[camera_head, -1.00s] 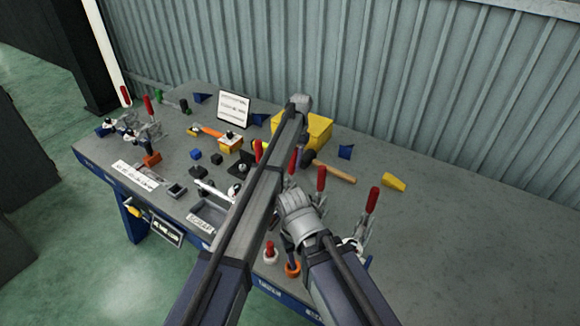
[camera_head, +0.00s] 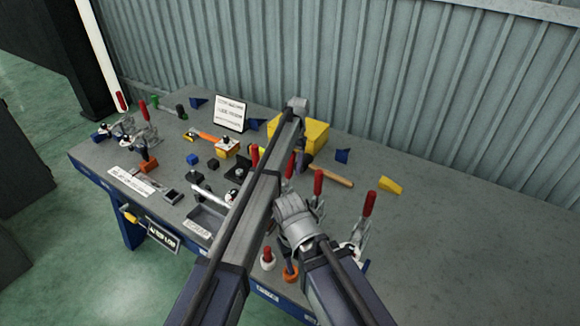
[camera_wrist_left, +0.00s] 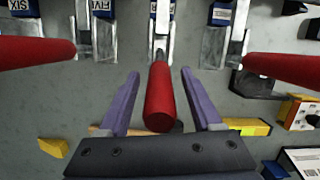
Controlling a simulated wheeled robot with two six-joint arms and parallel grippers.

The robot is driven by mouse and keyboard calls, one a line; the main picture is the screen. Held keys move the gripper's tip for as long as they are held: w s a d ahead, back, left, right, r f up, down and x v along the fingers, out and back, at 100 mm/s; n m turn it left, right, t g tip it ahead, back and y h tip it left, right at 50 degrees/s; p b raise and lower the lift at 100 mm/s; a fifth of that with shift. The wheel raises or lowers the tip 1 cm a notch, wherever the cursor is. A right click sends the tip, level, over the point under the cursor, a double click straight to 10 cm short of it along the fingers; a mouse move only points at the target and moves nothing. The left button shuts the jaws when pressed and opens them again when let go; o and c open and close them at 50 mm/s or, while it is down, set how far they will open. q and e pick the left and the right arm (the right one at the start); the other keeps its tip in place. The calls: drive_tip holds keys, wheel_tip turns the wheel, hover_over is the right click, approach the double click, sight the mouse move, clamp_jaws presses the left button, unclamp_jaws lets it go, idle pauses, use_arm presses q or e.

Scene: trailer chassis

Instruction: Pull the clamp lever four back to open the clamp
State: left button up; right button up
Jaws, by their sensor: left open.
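The lever of clamp four has a red grip (camera_wrist_left: 160,98), upright in the middle of the left wrist view. It also shows partly behind my arm in the head view (camera_head: 290,166). My left gripper (camera_wrist_left: 158,80) is open, with one purple finger on each side of this grip and a gap to each. In the head view only a small dark part of the gripper (camera_head: 301,160) shows beside the arm link. The clamp's base is at the top of the wrist view, its label cut off.
Neighbouring red levers stand close on both sides, at clamp five (camera_wrist_left: 35,53) and on the right (camera_wrist_left: 285,70). A yellow box (camera_head: 315,135), a hammer handle (camera_head: 335,178) and a yellow wedge (camera_head: 390,185) lie behind. The table's right part is clear.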

use_arm(q)
drive_tip(key=p+v, duration=0.7)
drive_tip(key=shift+w+d+r, duration=0.1)
drive_tip(key=shift+r, duration=0.2)
